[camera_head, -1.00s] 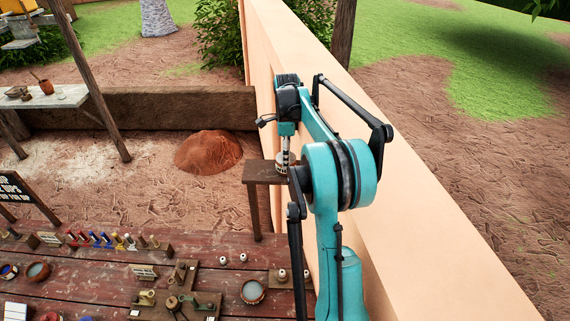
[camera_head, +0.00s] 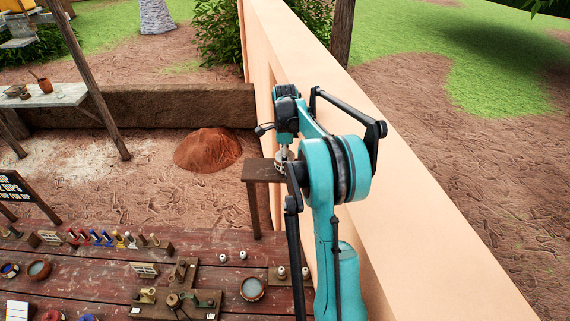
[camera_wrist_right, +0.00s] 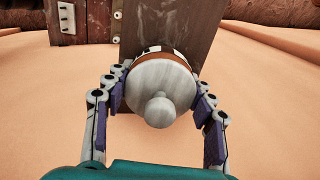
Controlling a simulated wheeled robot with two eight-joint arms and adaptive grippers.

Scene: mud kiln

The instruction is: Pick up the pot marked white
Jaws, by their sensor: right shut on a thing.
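A pot (camera_wrist_right: 158,88) with a pale rounded lid and knob fills the middle of the right wrist view. Below the lid show a terracotta band and black-and-white checks; its lower body is hidden. My right gripper (camera_wrist_right: 161,84) is shut on it, one finger on each side. In the head view the pot (camera_head: 281,163) is small and partly hidden, at the small wooden stand by the wall. I cannot tell whether it touches the stand. My left gripper is not in view.
The small wooden stand (camera_head: 258,172) is close against the peach wall (camera_head: 420,210). A red plank table (camera_head: 85,265) with bowls, bottles and tools lies at the lower left. A reddish clay mound (camera_head: 208,149) is on the ground behind it.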

